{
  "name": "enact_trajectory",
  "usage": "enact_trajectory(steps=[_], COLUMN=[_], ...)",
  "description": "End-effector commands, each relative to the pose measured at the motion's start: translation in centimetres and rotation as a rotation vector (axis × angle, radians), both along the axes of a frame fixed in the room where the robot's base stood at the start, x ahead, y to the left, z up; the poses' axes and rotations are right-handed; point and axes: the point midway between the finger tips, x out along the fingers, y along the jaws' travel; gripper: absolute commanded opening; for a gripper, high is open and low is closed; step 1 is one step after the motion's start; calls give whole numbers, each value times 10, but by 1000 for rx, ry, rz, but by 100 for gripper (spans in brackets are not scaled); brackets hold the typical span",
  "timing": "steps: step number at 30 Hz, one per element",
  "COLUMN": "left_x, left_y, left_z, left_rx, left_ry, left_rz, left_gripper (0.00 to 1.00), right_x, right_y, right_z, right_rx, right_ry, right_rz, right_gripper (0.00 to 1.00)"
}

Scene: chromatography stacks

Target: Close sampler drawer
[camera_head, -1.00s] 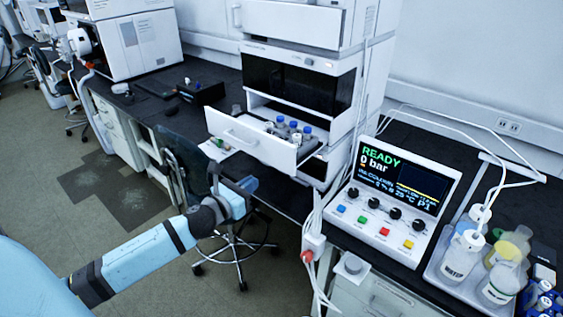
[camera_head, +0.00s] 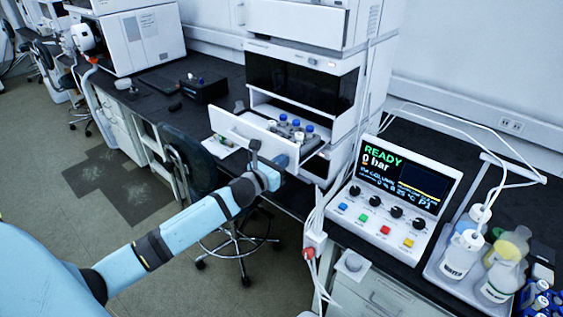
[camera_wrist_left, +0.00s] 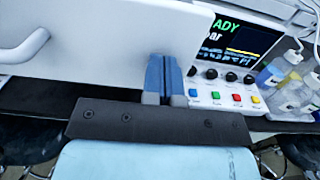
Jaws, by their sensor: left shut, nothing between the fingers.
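The sampler drawer (camera_head: 232,127) stands pulled out of the white stack at the middle of the head view. Several blue-capped vials (camera_head: 297,126) stand in it. Its white front panel fills the upper left of the left wrist view (camera_wrist_left: 105,55), with the handle (camera_wrist_left: 25,47) at the far left. My left gripper (camera_head: 285,160) is at the right part of the drawer front. Its blue fingers (camera_wrist_left: 163,77) are shut together with nothing between them, tips against or very close to the panel; contact cannot be told. My right gripper is not in view.
A control box (camera_head: 405,185) with a READY screen stands right of the stack, beside a tray of bottles (camera_head: 463,255). White cables (camera_head: 312,222) hang at the bench edge. A dark chair (camera_head: 188,150) stands below and left of the drawer.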

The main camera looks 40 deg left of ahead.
Motion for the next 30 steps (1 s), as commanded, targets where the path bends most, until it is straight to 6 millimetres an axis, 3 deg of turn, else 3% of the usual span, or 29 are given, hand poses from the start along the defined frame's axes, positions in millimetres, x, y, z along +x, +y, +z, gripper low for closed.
enact_trajectory(steps=[6, 11, 30], left_x=[3, 18, 158], left_y=[0, -1, -13], left_z=[0, 0, -1], left_rx=[1, 2, 2], left_ry=[-1, -2, -2], left_rz=[1, 0, 2], left_gripper=[0, 0, 0], right_x=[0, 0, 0], right_y=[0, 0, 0], right_z=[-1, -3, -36], right_rx=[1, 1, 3], right_ry=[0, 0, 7], right_rz=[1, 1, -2], right_gripper=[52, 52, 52])
